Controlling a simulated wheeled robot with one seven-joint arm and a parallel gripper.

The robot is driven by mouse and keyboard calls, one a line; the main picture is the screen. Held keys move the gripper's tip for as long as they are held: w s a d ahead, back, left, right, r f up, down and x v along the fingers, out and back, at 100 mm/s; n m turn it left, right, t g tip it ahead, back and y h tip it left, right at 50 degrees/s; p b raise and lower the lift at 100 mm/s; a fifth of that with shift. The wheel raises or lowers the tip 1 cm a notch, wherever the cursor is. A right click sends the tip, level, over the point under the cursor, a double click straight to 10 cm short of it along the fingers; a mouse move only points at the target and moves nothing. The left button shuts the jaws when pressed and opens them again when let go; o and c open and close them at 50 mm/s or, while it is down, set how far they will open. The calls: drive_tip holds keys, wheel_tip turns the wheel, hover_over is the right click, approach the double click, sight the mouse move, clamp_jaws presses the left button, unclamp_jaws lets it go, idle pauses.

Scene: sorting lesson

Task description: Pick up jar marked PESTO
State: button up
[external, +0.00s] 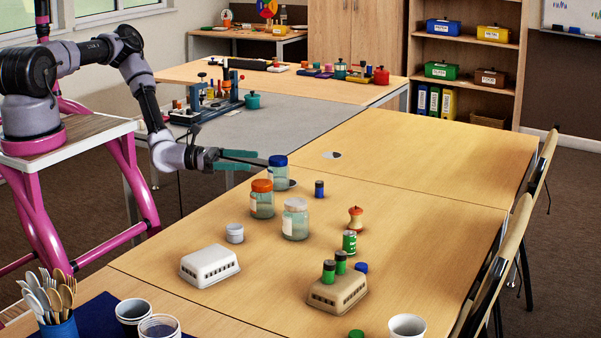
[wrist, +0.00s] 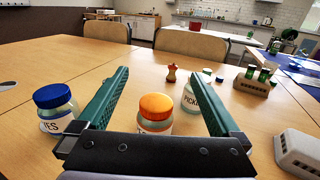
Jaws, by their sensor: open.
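Three glass jars stand upright on the table. The orange-lidded jar (external: 262,203) shows between my fingers in the wrist view (wrist: 155,110), its label mostly hidden by the gripper body. I cannot read PESTO on any jar. My gripper (external: 258,160) is open and empty, near the blue lid in the external view; its teal fingers also show in the wrist view (wrist: 156,75).
A small pale tub (external: 235,233), a white slotted block (external: 209,266) and a tan block (external: 338,292) holding green cylinders stand nearer the camera. A blue cylinder (external: 319,189), a red-yellow object (external: 355,218) and a green cylinder (external: 349,241) stand right. The far-right table is clear.

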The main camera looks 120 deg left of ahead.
approach(271, 190)
drive_tip(key=x, duration=0.2)
drive_tip(key=shift+w+a+r, duration=0.2)
drive_tip(key=shift+w+a, duration=0.05)
drive_tip(key=shift+w, duration=0.05)
drive_tip(key=shift+w+f, duration=0.2)
drive_tip(key=shift+f, duration=0.05)
drive_tip(key=x, duration=0.7)
drive_tip(key=shift+a, duration=0.2)
drive_tip(key=c, duration=1.5)
